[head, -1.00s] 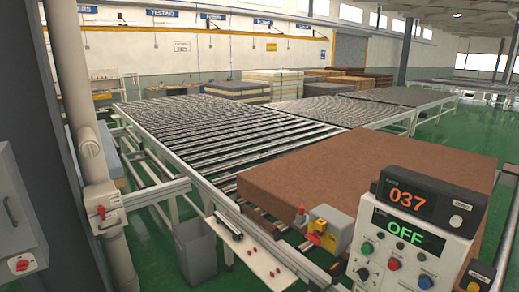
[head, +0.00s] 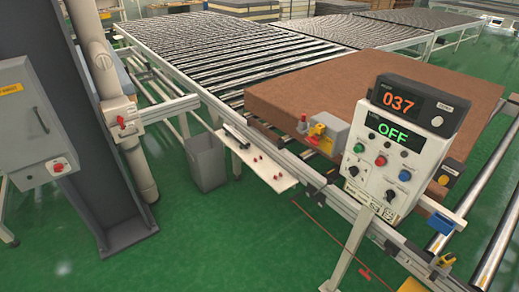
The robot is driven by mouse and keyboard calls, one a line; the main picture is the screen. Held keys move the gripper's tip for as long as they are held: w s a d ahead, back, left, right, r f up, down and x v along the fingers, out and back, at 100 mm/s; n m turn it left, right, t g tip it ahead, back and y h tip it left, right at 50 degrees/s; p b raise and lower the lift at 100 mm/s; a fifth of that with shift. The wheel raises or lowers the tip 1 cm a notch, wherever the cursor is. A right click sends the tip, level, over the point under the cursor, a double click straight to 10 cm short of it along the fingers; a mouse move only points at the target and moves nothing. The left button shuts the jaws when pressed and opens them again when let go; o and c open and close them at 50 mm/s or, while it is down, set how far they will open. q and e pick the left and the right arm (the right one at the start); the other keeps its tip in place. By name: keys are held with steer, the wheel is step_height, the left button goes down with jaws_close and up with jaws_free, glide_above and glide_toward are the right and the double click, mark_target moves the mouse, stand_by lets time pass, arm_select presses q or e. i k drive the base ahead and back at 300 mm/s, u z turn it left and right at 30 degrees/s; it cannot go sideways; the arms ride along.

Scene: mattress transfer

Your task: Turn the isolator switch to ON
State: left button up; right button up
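A grey wall cabinet (head: 32,115) with a yellow label stands at the left edge of the head view. A red rotary switch (head: 58,167), which looks like the isolator, sits low on its door; its exact setting is too small to read. A white control panel (head: 390,165) at the right has a display (head: 392,136) reading OFF in green, with buttons and knobs below. A dark box (head: 415,104) on top shows 037 in orange. Neither of my grippers is in view.
A dark column (head: 85,130) and a pipe with a red lever (head: 122,122) stand beside the cabinet. A roller conveyor (head: 225,55) carries a brown mattress (head: 375,80). A grey bin (head: 205,162) is below. Green floor (head: 215,245) is open in front.

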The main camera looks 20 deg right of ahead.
mark_target(314, 141)
steer(key=u, duration=0.65)
steer(key=i, duration=0.85)
steer(key=z, duration=1.1)
steer(key=i, duration=0.7)
steer(key=z, duration=0.75)
